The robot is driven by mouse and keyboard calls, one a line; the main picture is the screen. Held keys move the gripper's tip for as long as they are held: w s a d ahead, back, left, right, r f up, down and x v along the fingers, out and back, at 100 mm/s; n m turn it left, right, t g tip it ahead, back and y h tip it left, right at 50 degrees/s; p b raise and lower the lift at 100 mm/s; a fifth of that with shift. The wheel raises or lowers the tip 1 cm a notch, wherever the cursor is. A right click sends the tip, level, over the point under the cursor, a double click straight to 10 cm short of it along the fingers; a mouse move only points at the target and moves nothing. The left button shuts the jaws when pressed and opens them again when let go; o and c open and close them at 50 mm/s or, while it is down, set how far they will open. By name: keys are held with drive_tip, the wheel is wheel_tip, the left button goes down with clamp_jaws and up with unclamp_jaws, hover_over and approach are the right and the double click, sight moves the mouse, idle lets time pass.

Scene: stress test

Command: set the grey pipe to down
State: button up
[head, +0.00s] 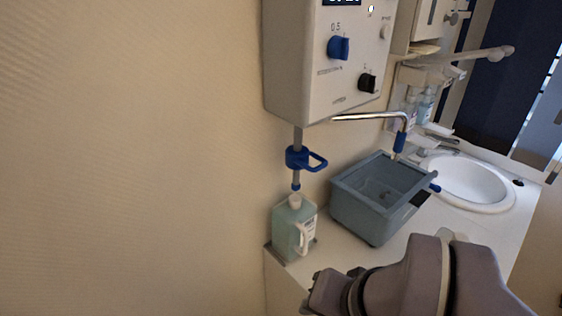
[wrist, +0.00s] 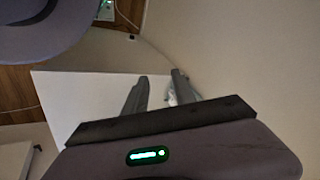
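The grey pipe (head: 297,139) comes down from the underside of a white wall unit (head: 312,60). A blue collar with a loop handle (head: 303,158) is around it. My gripper is at the end of my arm, low in the head view and in front of the bottle, apart from the pipe. In the wrist view my gripper (wrist: 160,76) has its two fingers apart with no held object visible. The pipe cannot be made out there.
A grey-blue bin (head: 362,222) stands on the counter right of the bottle, under a chrome spout (head: 370,116). A white sink (head: 470,180) is further right. The wall unit has blue and black knobs. The beige wall at left is bare.

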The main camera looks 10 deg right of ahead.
sight(320, 167)
drive_tip(key=w+r+m+g+y+p, duration=0.1)
drive_tip(key=w+r+m+y+p, duration=0.35)
drive_tip(key=m, duration=0.65)
drive_tip(key=w+r+m+y+p, duration=0.1)
drive_tip(key=w+m+y+p, duration=0.1)
drive_tip(key=m+y+p, duration=0.75)
drive_tip(key=w+d+f+m+t+h, duration=0.1)
drive_tip(key=w+d+m+t+h, duration=0.25)
drive_tip(key=d+m+t, duration=0.55)
drive_tip(key=w+d+m+t+h, duration=0.25)
drive_tip(key=w+d+m, duration=0.3)
drive_tip(key=m, duration=0.65)
drive_tip(key=shift+t, duration=0.45)
drive_tip(key=x, duration=0.8)
drive_tip(key=p+x, duration=0.1)
drive_tip(key=x, duration=0.6)
drive_tip(key=shift+w+a+r, duration=0.25)
drive_tip(key=shift+a, duration=0.05)
clamp_jaws()
